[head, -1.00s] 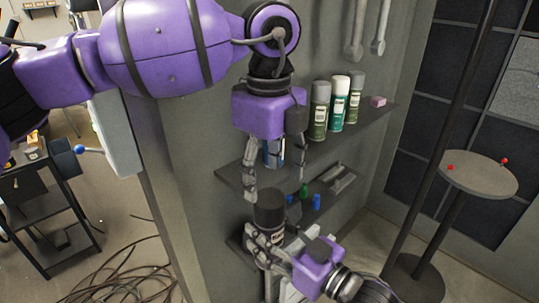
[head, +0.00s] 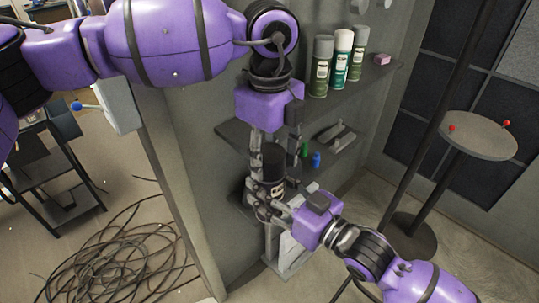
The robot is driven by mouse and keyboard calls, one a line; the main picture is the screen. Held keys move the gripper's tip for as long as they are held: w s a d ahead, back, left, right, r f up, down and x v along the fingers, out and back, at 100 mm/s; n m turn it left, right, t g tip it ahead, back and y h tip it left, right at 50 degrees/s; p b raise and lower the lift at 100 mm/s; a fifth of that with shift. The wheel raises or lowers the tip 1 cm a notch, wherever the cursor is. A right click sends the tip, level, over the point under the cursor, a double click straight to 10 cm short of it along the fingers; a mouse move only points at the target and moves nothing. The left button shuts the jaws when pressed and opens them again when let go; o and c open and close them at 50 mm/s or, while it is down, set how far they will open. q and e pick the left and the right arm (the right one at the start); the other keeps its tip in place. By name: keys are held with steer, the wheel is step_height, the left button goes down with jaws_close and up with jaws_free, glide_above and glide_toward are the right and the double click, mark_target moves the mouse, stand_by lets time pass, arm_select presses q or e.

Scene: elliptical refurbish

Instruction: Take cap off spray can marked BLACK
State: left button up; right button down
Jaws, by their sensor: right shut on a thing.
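The spray can (head: 274,185) is dark with a pale label and stands upright in my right gripper (head: 270,200). The label is too small and partly covered to read. My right gripper is shut on the can's body from below and the right. The black cap (head: 273,157) is on top of the can. My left gripper (head: 275,150) points down from above, with its fingers open on either side of the cap. Whether a finger touches the cap I cannot tell.
Three spray cans with grey or white caps, including a dark green one (head: 320,75), stand on the upper shelf (head: 385,80) beside a pink block (head: 382,59). Small green (head: 304,149) and blue (head: 316,159) items sit on a shelf behind the grippers. A round table (head: 480,140) is at right.

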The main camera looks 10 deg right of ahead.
mark_target(269, 153)
arm_select(q)
steer(key=c, duration=0.7)
steer(key=shift+r, duration=0.25)
steer(key=shift+r, duration=0.9)
steer(key=shift+r, duration=2)
